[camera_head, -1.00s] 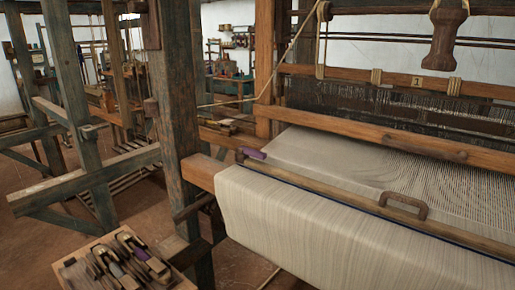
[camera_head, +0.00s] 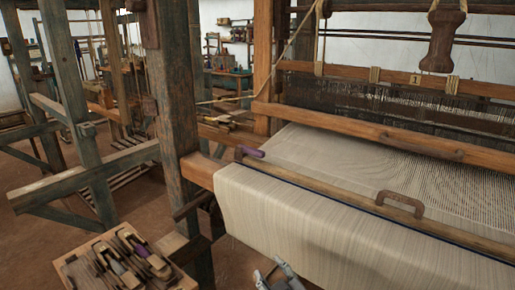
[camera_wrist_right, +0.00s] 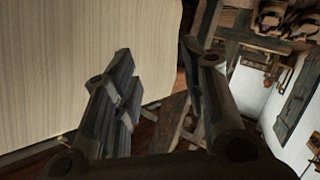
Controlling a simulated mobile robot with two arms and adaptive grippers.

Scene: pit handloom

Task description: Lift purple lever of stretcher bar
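The stretcher bar (camera_head: 345,196) is a long wooden bar with a dark edge, lying across the pale cloth of the loom in the head view. Its purple lever (camera_head: 250,151) lies low at the bar's left end, near the wooden post. My right gripper (camera_head: 276,277) shows at the bottom edge of the head view, in front of the hanging cloth. It is well below the lever and apart from it. In the right wrist view the fingers (camera_wrist_right: 160,80) are spread with nothing between them. The lever does not show there. My left gripper is out of view.
A wooden tray (camera_head: 72,272) of tools stands at the lower left. The thick loom post (camera_head: 178,100) rises left of the lever. A curved wooden handle (camera_head: 400,204) sits on the bar. The cloth roll (camera_head: 300,225) hangs in front, and the reed beam (camera_head: 370,132) lies behind.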

